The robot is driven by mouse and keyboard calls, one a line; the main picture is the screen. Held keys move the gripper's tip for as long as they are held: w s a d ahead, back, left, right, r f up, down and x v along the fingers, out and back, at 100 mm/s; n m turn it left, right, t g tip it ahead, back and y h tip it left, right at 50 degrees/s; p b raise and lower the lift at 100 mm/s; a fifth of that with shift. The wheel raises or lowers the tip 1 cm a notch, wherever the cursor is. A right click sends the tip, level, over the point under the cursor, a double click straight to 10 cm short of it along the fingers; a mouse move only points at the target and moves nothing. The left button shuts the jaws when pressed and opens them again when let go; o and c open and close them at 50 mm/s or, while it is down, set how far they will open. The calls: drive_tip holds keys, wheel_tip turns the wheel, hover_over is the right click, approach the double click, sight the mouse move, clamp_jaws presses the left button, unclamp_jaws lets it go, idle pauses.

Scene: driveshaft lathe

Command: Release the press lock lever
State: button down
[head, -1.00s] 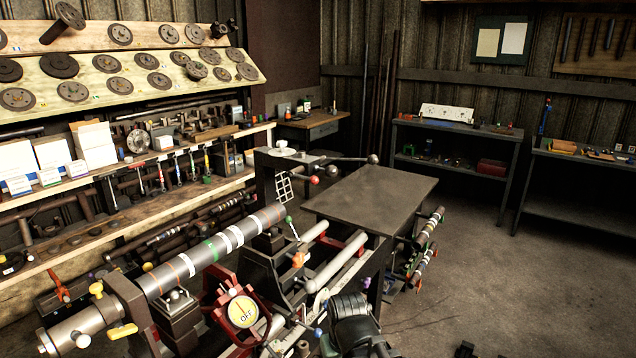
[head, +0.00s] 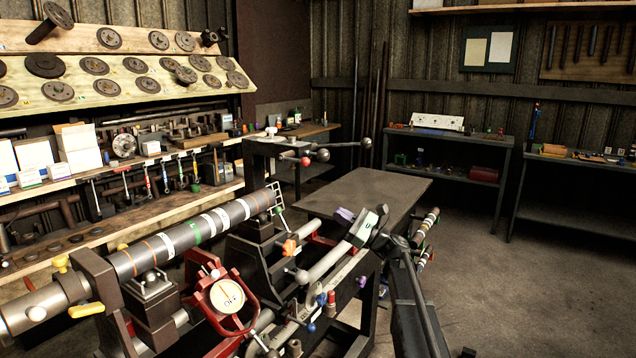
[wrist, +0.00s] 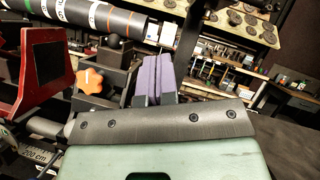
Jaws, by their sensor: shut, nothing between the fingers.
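The dark press frame (head: 262,170) stands behind the far end of the banded shaft. It carries a long bar with a grey ball end (head: 366,142), a shorter arm with a grey ball (head: 323,155) and a red ball knob (head: 305,161). No label shows which of these is the lock lever. My gripper (head: 345,214) is in front of and below these levers, above the lathe bed and apart from them. Its purple fingers also show in the wrist view (wrist: 153,78), pressed together with nothing between them.
The banded shaft (head: 190,232) lies along the lathe at left. A red-framed dial marked OFF (head: 228,295) and an orange knob (head: 290,247) stand near my arm. A dark table (head: 375,190) lies behind my gripper, its top clear. Open floor (head: 520,290) is at right.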

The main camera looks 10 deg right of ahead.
drive_tip(key=r+m+t, duration=0.1)
drive_tip(key=d+r+m, duration=0.1)
drive_tip(key=m, duration=0.1)
drive_tip(key=shift+d+m+t+y, duration=0.1)
drive_tip(key=shift+m+t+y, duration=0.2)
drive_tip(key=shift+t, duration=0.1)
drive_tip(key=p, duration=0.9)
approach(295, 160)
drive_tip(key=x, duration=0.3)
drive_tip(key=shift+w+r, duration=0.2)
drive_tip(key=shift+w, duration=0.1)
drive_tip(key=shift+r+p, duration=0.1)
drive_tip(key=shift+p, duration=0.2)
